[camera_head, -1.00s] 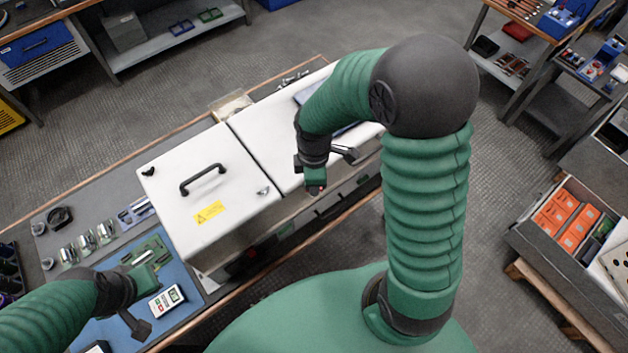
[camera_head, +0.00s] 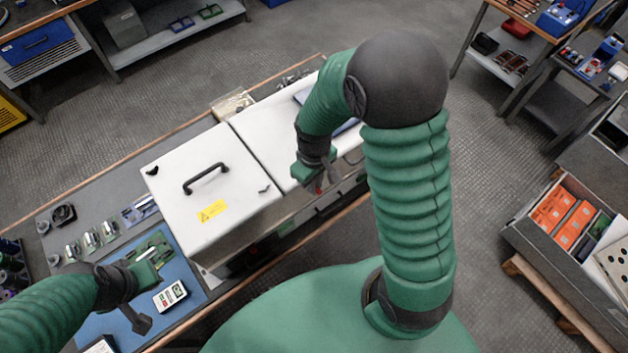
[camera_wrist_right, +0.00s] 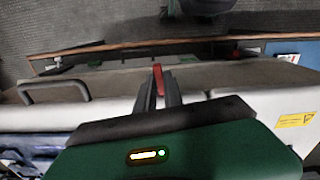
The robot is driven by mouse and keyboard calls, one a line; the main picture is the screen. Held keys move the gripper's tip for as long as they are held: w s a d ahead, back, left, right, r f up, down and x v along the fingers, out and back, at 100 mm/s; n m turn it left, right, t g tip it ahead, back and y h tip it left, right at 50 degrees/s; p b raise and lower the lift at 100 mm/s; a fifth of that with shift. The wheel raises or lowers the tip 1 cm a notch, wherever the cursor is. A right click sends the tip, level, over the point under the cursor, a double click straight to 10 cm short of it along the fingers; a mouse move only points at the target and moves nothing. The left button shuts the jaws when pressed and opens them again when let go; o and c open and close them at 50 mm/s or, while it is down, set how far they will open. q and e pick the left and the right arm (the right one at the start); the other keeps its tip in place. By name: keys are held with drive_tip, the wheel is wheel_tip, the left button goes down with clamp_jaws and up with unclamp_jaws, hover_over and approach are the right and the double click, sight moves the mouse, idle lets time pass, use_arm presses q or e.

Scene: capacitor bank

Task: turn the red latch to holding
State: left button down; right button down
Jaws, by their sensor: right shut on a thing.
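The red latch (camera_wrist_right: 158,78) shows in the right wrist view as a small red piece between the fingertips of my right gripper (camera_wrist_right: 158,92). Both fingers are closed on it. In the head view my right gripper (camera_head: 318,184) is at the front edge of the white cabinet, with a bit of red (camera_head: 319,185) at its tips. The fingers hide much of the latch, and its marked positions cannot be read. My left gripper (camera_head: 143,287) is over the blue mat at lower left; its fingers are too unclear to judge.
The white cabinet (camera_head: 215,180) has a black handle (camera_head: 206,178) and a yellow warning label (camera_head: 211,211). The blue mat (camera_head: 190,312) carries a green board and a meter (camera_head: 170,295). Metal cylinders (camera_head: 90,240) stand beside it.

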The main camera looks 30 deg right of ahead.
drive_tip(key=shift+w+r+m, duration=0.1)
drive_tip(key=shift+w+m, duration=0.1)
drive_tip(key=shift+m, duration=0.3)
drive_tip(key=c, duration=1.7)
unclamp_jaws()
drive_tip(key=shift+c, duration=0.2)
wheel_tip(320, 180, up, 17)
drive_tip(key=b, duration=0.1)
drive_tip(key=shift+f, duration=0.2)
